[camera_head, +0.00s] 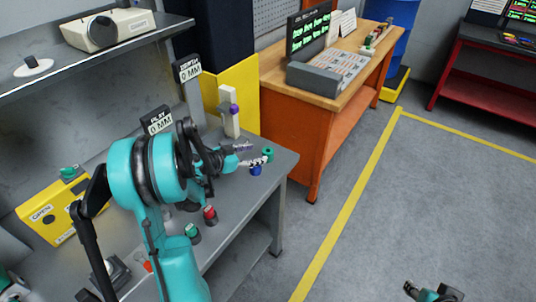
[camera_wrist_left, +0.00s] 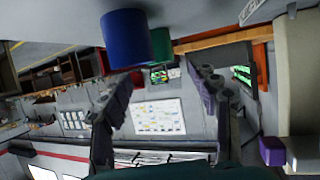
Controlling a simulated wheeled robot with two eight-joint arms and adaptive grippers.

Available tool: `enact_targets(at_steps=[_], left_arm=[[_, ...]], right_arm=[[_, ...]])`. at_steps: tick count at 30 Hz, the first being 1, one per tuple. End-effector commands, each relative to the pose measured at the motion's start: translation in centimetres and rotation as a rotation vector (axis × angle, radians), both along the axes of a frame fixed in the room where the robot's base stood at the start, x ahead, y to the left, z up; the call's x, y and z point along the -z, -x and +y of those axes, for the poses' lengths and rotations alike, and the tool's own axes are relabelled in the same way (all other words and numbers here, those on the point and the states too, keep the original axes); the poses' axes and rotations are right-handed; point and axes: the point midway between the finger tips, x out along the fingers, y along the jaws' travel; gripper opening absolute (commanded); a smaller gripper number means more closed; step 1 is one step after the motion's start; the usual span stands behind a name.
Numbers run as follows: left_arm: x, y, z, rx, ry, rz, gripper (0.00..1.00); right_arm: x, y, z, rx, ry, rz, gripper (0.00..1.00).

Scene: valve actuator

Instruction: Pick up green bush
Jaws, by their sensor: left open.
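The green bush (camera_head: 268,154) stands near the right end of the grey bench, just beyond my left fingertips. It also shows in the left wrist view (camera_wrist_left: 164,48), partly hidden behind the blue bush (camera_wrist_left: 125,38). The blue bush (camera_head: 256,170) stands nearer to the head camera, close to the lower finger. My left gripper (camera_head: 251,154) is open and points at the green bush; its fingers are spread apart and empty in the left wrist view (camera_wrist_left: 165,95). Part of my right gripper (camera_head: 432,292) shows at the bottom edge, far from the bench; its jaws are unclear.
A white post with a purple bush (camera_head: 234,109) stands behind my left gripper. An orange workbench (camera_head: 290,125) stands beyond. The floor at right is clear.

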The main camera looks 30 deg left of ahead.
Motion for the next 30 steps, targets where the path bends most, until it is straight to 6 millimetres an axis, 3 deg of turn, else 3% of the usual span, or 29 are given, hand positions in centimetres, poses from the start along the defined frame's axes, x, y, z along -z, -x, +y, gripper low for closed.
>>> enact_targets(at_steps=[16, 23, 24, 26, 30], left_arm=[[2.8, -5.9, -2.2, 0.004, -0.001, 0.001, 0.61], [2.8, -6.4, -2.3, 0.001, 0.0, 0.001, 0.61], [2.8, -6.3, -2.3, 0.001, 0.0, 0.001, 0.58], [2.8, -6.3, -2.3, 0.001, 0.0, 0.001, 0.42], [2.8, -6.3, -2.3, 0.001, 0.0, 0.001, 0.05]], right_arm=[[2.3, 0.0, 0.0, 0.0, 0.0, 0.0, 0.4], [2.2, 0.0, 0.0, 0.0, 0.0, 0.0, 0.4], [2.2, 0.0, 0.0, 0.0, 0.0, 0.0, 0.4], [2.2, 0.0, 0.0, 0.0, 0.0, 0.0, 0.4], [2.2, 0.0, 0.0, 0.0, 0.0, 0.0, 0.4]])
